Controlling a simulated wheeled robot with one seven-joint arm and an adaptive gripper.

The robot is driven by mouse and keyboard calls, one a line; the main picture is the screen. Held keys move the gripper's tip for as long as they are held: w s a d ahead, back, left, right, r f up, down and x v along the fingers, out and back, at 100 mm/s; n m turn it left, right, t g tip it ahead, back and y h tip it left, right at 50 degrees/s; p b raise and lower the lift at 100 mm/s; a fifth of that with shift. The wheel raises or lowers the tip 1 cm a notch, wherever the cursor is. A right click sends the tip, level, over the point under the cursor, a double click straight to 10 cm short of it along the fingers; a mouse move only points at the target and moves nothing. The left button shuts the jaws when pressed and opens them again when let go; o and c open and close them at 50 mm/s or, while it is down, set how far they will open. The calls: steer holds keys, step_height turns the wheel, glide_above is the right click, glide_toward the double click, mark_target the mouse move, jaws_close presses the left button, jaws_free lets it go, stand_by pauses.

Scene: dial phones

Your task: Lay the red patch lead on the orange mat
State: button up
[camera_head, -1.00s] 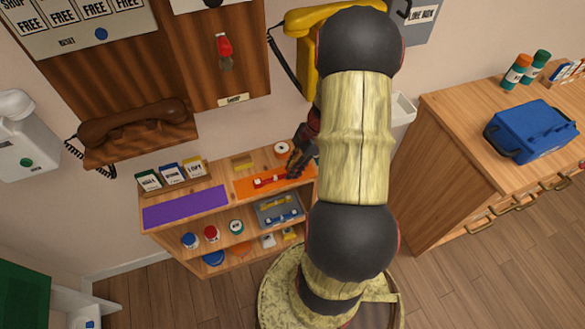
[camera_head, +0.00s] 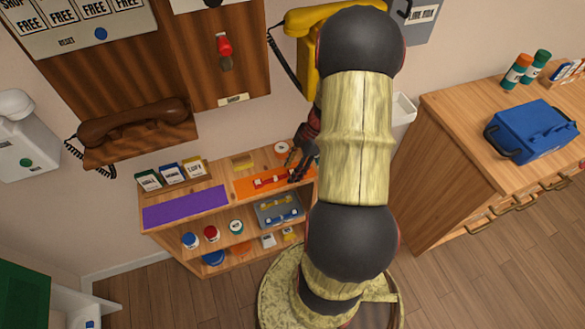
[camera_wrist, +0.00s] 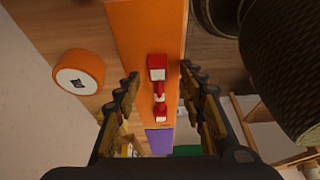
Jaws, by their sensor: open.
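The red patch lead (camera_head: 270,181) lies on the orange mat (camera_head: 245,188) on the top of the wooden shelf unit. It is short and red with white parts at its ends. In the wrist view the lead (camera_wrist: 158,92) shows between and beyond my fingers, with the orange mat (camera_wrist: 135,22) under it. My gripper (camera_wrist: 160,100) is open, its two fingers apart on either side of the lead, and holds nothing. In the head view my gripper (camera_head: 299,163) is at the right part of the mat, partly hidden by my arm.
A purple mat (camera_head: 185,207) lies left of the orange one. An orange roll (camera_wrist: 78,80) stands beside the orange mat. Three small boxes (camera_head: 172,174) stand behind the purple mat. A grey tray (camera_head: 280,210) and several jars are on the shelf below.

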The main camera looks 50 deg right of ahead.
steer(key=v, duration=1.1)
steer(key=shift+r, duration=0.4)
steer(key=shift+d, duration=0.1)
steer(key=w+a+r+m+h, duration=0.1)
steer(key=w+a+r+m, duration=0.1)
steer(key=a+r, duration=0.5)
steer(key=w+a+r+m+h, duration=0.25)
steer(key=a+r, duration=0.35)
steer(key=a, duration=0.3)
steer(key=s+a+r+m+t, duration=0.1)
steer(key=s+a+r+m, duration=0.2)
steer(key=a, duration=0.5)
steer(key=s+a+r+m+t+p, duration=0.1)
steer(key=s+a+r+m+t, duration=0.1)
steer(key=a, duration=0.5)
step_height(320, 180, up, 4)
steer(key=shift+s+a+f+m, duration=0.15)
steer(key=shift+s+a+m, duration=0.25)
steer(key=shift+s+m, duration=0.45)
steer(key=shift+w+h, duration=0.2)
steer(key=shift+h, duration=0.05)
steer(key=shift+c, duration=0.9)
